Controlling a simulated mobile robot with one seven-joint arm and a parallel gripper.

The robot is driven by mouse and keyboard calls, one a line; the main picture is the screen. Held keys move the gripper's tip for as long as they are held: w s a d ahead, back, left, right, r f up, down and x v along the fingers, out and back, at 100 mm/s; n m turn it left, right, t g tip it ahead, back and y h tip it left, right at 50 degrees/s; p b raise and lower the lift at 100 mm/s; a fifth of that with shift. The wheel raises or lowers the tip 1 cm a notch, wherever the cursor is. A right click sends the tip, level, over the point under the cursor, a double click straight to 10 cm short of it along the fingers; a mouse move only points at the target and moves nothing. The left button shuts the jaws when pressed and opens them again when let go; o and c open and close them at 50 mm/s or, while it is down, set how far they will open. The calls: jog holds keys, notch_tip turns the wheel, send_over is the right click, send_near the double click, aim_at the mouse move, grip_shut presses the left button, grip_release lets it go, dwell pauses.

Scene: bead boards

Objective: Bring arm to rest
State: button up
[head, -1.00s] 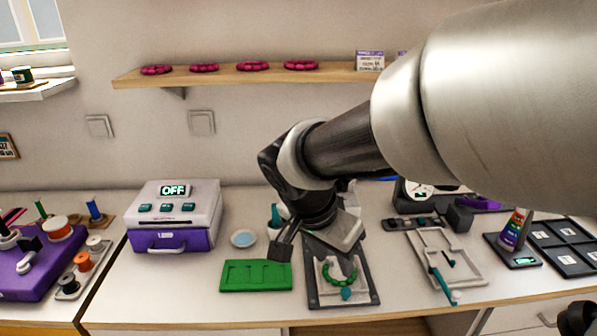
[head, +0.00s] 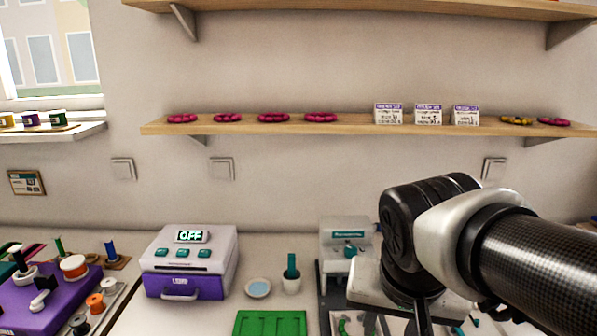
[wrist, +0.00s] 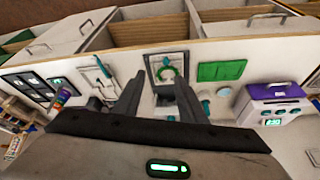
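My arm shows at the right of the head view, its wrist bent down over the bench. In the wrist view my gripper (wrist: 157,95) has its two dark fingers well apart, with nothing between them. Beyond the fingers lies a dark-framed board (wrist: 150,63) with a green bead ring (wrist: 169,73) on it. The fingertips are not clear in the head view.
A green tray (head: 270,322), a small dish (head: 258,288) and a purple-and-white device (head: 190,262) reading OFF stand on the bench to the left. A wall shelf (head: 350,125) holds pink rings and cards. Spools and a purple stand (head: 60,300) are at far left.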

jog(key=s+r+n+t+y+p, duration=0.1)
jog(key=s+r+n+p, duration=0.2)
jog(key=r+p, duration=1.4)
jog(key=shift+d+r, duration=0.35)
jog(key=shift+r, duration=0.25)
jog(key=shift+f, duration=0.1)
